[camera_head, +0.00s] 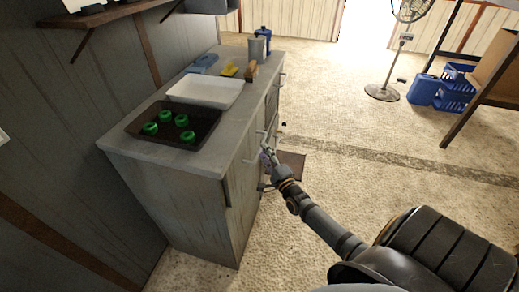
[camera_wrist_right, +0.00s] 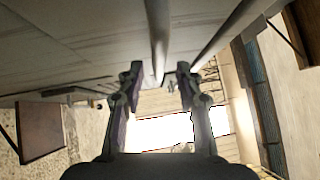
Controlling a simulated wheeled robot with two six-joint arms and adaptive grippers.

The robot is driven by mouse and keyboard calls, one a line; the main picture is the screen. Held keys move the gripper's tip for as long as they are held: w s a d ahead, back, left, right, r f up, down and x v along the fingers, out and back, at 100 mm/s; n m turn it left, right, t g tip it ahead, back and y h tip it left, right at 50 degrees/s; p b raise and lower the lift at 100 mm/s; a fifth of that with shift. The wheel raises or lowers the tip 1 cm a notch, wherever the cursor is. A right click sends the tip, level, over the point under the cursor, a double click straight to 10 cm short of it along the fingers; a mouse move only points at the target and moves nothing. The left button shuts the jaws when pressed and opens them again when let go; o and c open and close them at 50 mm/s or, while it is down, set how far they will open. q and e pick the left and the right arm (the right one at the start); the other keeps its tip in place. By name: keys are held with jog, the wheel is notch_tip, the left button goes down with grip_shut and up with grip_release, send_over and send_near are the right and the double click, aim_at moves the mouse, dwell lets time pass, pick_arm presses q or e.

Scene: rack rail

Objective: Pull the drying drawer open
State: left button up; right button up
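The grey cabinet (camera_head: 190,205) stands at the left, with its handled front facing right. I cannot tell which front panel is the drying drawer. My right gripper (camera_head: 267,156) is at this front, close to the handles. In the right wrist view, my right gripper (camera_wrist_right: 158,78) has its two fingers apart. A pale handle bar (camera_wrist_right: 158,40) reaches down between the fingertips, with a gap visible on either side; whether it is touched is unclear. A second bar (camera_wrist_right: 232,28) runs to the right of it. My left gripper is not in view.
On the counter are a dark tray (camera_head: 137,124) with several green round things, a white tray (camera_head: 206,82) and, farther back, a grey container (camera_head: 257,48). A fan (camera_head: 383,92) and blue crates (camera_head: 455,92) stand at the upper right. Floor right of the cabinet is mostly clear.

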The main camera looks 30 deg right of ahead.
jog(key=w, duration=0.4)
jog(key=shift+d+r+b, duration=0.2)
jog(key=shift+b, duration=0.1)
jog(key=shift+c, duration=0.3)
grip_shut()
